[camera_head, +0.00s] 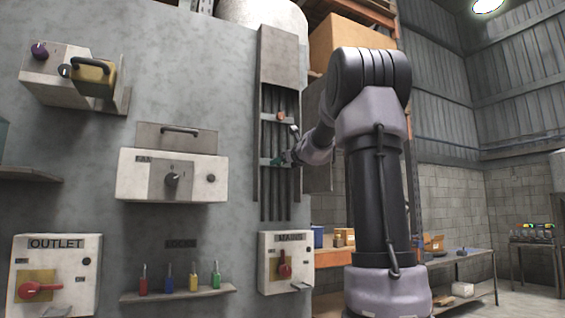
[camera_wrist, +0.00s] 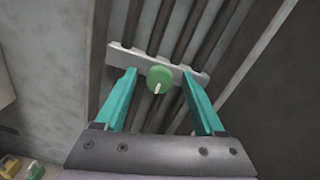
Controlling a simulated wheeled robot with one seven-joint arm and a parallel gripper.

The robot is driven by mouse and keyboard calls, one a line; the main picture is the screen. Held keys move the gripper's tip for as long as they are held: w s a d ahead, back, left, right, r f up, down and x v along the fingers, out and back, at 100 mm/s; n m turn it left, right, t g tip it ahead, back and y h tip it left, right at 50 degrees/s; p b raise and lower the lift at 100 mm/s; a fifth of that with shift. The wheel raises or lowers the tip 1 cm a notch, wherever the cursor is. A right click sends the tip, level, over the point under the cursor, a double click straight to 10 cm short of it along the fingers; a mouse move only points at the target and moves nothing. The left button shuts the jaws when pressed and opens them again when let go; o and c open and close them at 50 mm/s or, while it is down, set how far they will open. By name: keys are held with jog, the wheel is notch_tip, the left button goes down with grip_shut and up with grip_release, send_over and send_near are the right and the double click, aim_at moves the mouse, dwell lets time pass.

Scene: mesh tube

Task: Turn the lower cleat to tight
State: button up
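The lower cleat (camera_head: 266,162) is a pale bar across dark vertical conduits on the wall. In the wrist view the cleat (camera_wrist: 121,55) carries a round green knob (camera_wrist: 160,77) with a white pointer mark aimed down and slightly left. My gripper (camera_wrist: 158,84) has two teal fingers, open, one on each side of the knob with gaps between. I cannot tell how far the tips are from the bar.
An upper cleat with an orange knob (camera_head: 280,117) sits above. To the left are a control box (camera_head: 135,176), an OUTLET box (camera_head: 85,242) and a shelf (camera_head: 160,296) of coloured locks. A MAINS box (camera_head: 270,250) is below the conduits.

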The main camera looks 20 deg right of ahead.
jog(key=s, duration=1.1)
jog(key=shift+d, duration=0.15)
